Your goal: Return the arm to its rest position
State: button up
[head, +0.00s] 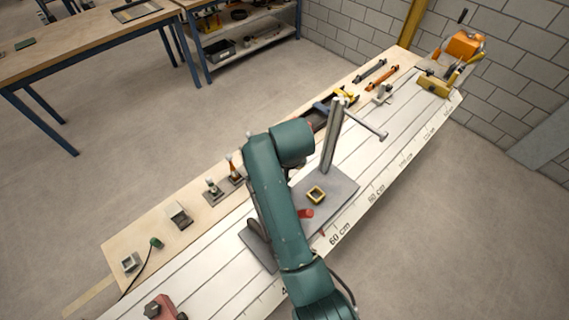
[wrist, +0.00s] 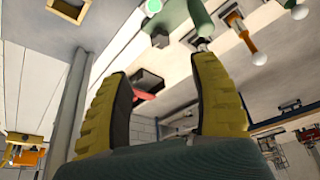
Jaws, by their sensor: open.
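My arm (head: 275,190), teal, rises from the bottom of the head view and bends over the white slatted bed. Its end is mostly hidden behind its own links there. In the wrist view my gripper (wrist: 163,68) shows two yellow ridged fingers spread apart, with nothing held between them. The wrist view is tilted, with the bed overhead.
A grey plate (head: 343,185) with an upright post (head: 332,140) stands beside the arm. Small tools line the wooden strip (head: 150,228). An orange winch (head: 464,45) stands at the far end.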

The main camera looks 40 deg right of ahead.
dwell(0.4)
jog(key=w+a+f+n, duration=0.1)
jog(key=w+a, duration=0.2)
jog(key=a, duration=0.3)
jog(key=w+a+r+n+t+y, duration=0.1)
jog(key=w+a+r+n+t, duration=0.3)
jog(key=a+r+t, duration=0.7)
jog(key=s+a+r+n+t, duration=0.15)
jog(key=s+r, duration=0.25)
jog(key=r, duration=0.5)
jog(key=s+a+r+t+y, duration=0.1)
jog(key=s+a+r+t, duration=0.25)
jog(key=r, duration=0.55)
jog(key=s+a+r+t, duration=0.15)
jog(key=s+r, duration=0.25)
jog(key=r, duration=0.4)
notch_tip(320, 180, up, 26)
jog(key=s+t+p, duration=0.1)
jog(key=p, duration=2.3)
jog(key=shift+s+d+r, duration=0.15)
jog(key=shift+d+r, duration=0.05)
